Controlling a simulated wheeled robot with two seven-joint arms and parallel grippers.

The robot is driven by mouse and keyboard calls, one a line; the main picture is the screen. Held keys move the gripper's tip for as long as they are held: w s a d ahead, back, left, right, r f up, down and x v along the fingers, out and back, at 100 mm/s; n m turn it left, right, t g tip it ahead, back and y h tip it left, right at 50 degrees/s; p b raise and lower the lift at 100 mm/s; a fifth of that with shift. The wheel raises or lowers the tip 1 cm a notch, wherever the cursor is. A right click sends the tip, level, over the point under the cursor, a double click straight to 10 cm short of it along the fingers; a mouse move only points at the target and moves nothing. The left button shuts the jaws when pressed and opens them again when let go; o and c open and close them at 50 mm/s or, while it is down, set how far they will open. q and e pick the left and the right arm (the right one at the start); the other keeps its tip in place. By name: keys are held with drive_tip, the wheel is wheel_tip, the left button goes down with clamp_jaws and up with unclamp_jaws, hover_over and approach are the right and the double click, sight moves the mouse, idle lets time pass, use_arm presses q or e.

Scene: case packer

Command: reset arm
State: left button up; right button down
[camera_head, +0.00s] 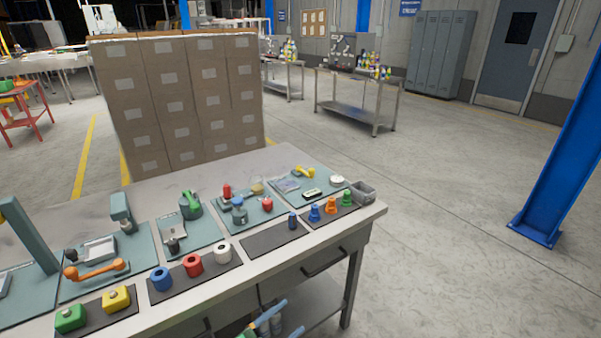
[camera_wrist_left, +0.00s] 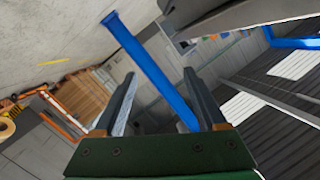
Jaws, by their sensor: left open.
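My left gripper (camera_head: 275,314) shows at the bottom edge of the head view, in front of the workbench (camera_head: 352,228) and below its top. Only its blue-grey fingers and a bit of green body are visible there. In the left wrist view the same gripper (camera_wrist_left: 158,74) has its two fingers spread apart, with nothing between them but distant background. My right gripper is in neither view.
The bench holds blue, red and white rings (camera_head: 192,265), green and yellow blocks (camera_head: 116,298), small coloured pieces (camera_head: 331,205) and an orange-handled device (camera_head: 95,270). Stacked cartons (camera_head: 180,100) stand behind. A blue post (camera_head: 566,130) and open floor lie right.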

use_arm(q)
drive_tip(key=s+a+f+n+g+y, duration=0.1)
drive_tip(key=s+a+f+n+y, duration=0.4)
drive_tip(key=f, duration=0.4)
drive_tip(key=s+a+f+n+g+y, duration=0.25)
drive_tip(key=s+a+f, duration=0.3)
drive_tip(key=f, duration=0.35)
drive_tip(key=s+a+f+n+g+y, duration=0.1)
drive_tip(key=s+f+g, duration=0.1)
drive_tip(key=s, duration=0.7)
drive_tip(key=s+a+f+n+g+y, duration=0.1)
drive_tip(key=s+a+f+n+g, duration=0.1)
drive_tip(key=s, duration=0.7)
drive_tip(key=s+a+f+n+g+y, duration=0.1)
drive_tip(key=s+a+f+n+g, duration=0.1)
drive_tip(key=s+f, duration=0.4)
drive_tip(key=s+g, duration=0.1)
drive_tip(key=s, duration=0.2)
drive_tip(key=shift+s, duration=0.35)
